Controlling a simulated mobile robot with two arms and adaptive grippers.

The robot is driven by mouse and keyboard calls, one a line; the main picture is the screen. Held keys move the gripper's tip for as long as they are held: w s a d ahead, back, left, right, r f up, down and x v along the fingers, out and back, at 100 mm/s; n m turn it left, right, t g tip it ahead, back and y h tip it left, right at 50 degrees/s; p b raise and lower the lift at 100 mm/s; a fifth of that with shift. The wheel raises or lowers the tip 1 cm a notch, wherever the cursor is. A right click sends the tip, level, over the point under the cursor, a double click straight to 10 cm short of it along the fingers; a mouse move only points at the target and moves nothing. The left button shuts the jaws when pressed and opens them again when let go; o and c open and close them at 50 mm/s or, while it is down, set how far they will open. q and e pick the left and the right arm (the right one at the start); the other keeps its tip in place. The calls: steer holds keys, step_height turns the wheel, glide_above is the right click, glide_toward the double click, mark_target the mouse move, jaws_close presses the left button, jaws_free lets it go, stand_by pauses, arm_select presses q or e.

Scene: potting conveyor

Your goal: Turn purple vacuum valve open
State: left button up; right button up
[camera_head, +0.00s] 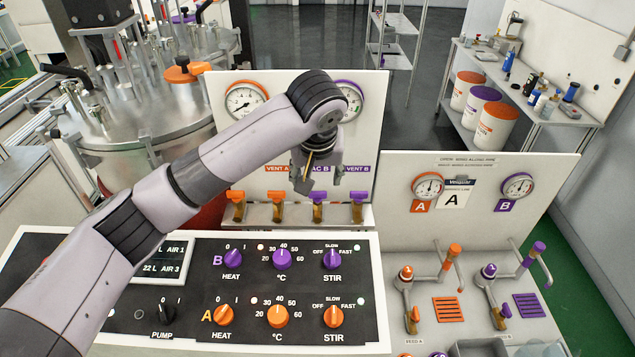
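My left gripper (320,178) hangs fingers down in front of the white valve panel (360,103), with its fingers apart and nothing visible between them. Below it is a row of small valves. The purple vacuum valve (318,196) is third from the left, just under the fingers and apparently not touched. Its "VAC B" label (321,170) is partly hidden by the gripper. Another purple-handled valve (358,196) stands to its right, under "VENT B". Two orange valves (238,197) (278,197) stand to its left. My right gripper is not in view.
Two gauges (245,99) (350,98) sit on the valve panel; my arm partly covers the right one. A knob panel (190,300) lies in front, under my arm. A metal vessel (150,125) stands at left, and a second gauge panel (520,225) at right.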

mark_target(317, 192)
arm_select(q)
steer(key=p+x, duration=0.1)
steer(key=x, duration=0.4)
steer(key=shift+f, duration=0.15)
steer(key=shift+w+f+p, duration=0.2)
steer(key=shift+f+p, duration=0.1)
steer(key=shift+f, duration=0.15)
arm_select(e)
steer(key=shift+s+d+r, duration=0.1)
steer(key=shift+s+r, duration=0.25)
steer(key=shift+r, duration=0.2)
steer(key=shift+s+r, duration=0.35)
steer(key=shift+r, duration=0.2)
arm_select(q)
steer(key=c, duration=1.2)
steer(key=shift+o, duration=0.2)
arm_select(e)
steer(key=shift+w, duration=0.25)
